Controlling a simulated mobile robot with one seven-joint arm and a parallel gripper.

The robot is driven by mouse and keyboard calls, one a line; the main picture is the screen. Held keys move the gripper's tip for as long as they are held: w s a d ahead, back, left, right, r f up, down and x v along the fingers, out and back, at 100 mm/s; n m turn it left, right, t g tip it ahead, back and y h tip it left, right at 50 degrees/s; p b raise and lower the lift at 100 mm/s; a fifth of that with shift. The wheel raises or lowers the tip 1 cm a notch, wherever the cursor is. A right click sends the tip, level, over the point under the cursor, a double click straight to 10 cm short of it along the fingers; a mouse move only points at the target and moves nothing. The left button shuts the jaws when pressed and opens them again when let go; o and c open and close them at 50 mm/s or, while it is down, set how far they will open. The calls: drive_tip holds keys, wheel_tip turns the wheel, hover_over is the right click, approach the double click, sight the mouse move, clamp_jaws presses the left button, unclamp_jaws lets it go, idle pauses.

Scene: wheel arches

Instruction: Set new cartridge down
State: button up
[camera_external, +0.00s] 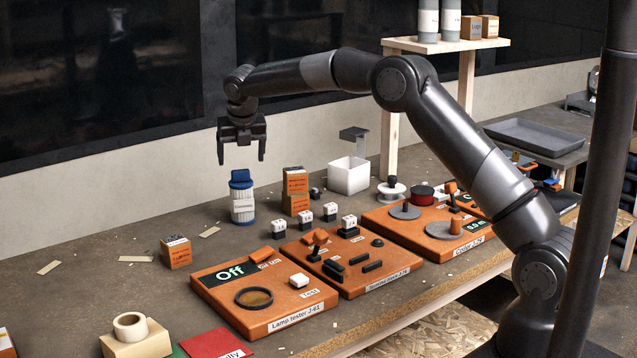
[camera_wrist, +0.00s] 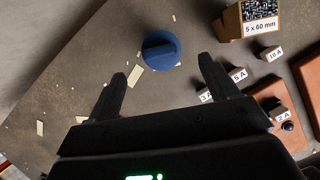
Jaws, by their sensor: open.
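My gripper (camera_external: 241,161) is open and empty, pointing down above the cartridge, with a visible gap between fingertips and cap. Both dark fingers are spread in the wrist view (camera_wrist: 163,66). The cartridge's label is too small to read.
A small box (camera_external: 176,252) stands front left. The bench left of the cartridge is mostly clear.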

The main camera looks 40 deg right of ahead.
drive_tip(key=s+d+r+m, duration=0.4)
drive_tip(key=s+r+m, duration=0.4)
drive_tip(key=s, duration=0.4)
drive_tip(key=s+d+r+m, duration=0.4)
drive_tip(key=s+r+m, duration=0.2)
drive_tip(key=s+r, duration=0.45)
drive_tip(key=s+d+f+m, duration=0.2)
drive_tip(key=s+m, duration=0.4)
drive_tip(key=s, duration=0.4)
drive_tip(key=s+d+f+m+t+y, duration=0.1)
drive_tip(key=s+f+m, duration=0.2)
drive_tip(key=s, duration=0.8)
drive_tip(key=s+d+f+m, duration=0.2)
drive_tip(key=s+f+m, duration=0.1)
drive_tip(key=s+m, duration=0.5)
drive_tip(key=shift+s+d+m+y, duration=0.3)
drive_tip(key=shift+s+y, duration=0.1)
drive_tip(key=shift+s, duration=1.05)
